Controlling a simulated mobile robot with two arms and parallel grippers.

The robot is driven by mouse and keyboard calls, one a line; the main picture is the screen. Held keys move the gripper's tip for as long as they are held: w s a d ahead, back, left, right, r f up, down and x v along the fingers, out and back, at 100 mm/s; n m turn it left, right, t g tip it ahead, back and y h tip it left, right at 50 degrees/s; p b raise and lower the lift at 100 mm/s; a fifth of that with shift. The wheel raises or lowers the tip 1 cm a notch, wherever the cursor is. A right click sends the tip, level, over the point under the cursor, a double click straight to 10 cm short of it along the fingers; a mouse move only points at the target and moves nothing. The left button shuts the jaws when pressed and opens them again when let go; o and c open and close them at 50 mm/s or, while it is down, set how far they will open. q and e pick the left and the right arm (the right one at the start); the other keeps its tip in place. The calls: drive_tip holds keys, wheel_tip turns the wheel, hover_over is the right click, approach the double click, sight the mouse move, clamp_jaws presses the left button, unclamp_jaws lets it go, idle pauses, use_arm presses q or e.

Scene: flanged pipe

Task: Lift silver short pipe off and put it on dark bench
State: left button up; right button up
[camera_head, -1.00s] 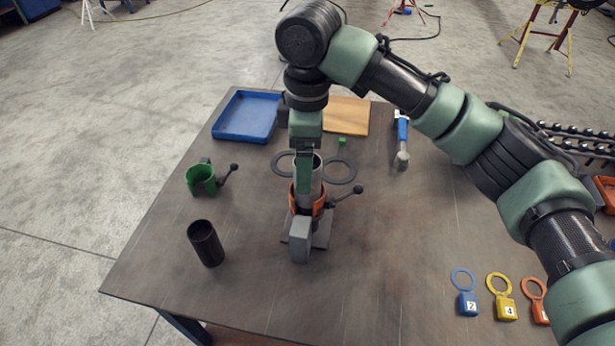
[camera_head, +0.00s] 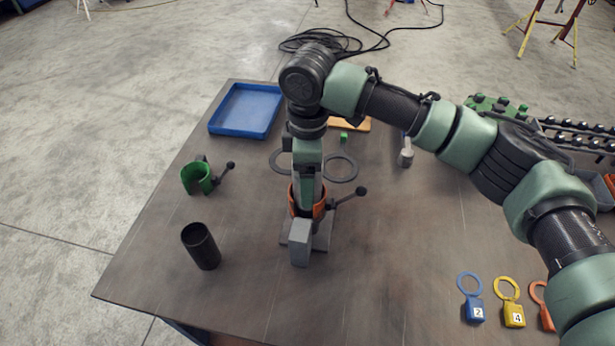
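The silver short pipe (camera_head: 318,188) stands upright in an orange clamp (camera_head: 306,203) on a grey base plate (camera_head: 322,236). Only a sliver of it shows beside my gripper. My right gripper (camera_head: 307,184) points straight down at the pipe's upper part, just above the clamp. Its fingers overlap the pipe in the view, and I cannot tell whether they are closed on it. The dark bench (camera_head: 250,290) lies around the base plate. My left gripper is not in view.
A black tube (camera_head: 201,247) stands at the left, with an open green clamp (camera_head: 197,176) behind it. A blue tray (camera_head: 245,112) is at the back. Blue, yellow and orange tags (camera_head: 512,316) lie at the right. The bench's front left is clear.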

clamp_jaws()
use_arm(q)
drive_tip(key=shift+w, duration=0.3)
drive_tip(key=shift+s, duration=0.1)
use_arm(e)
drive_tip(key=shift+r, duration=0.15)
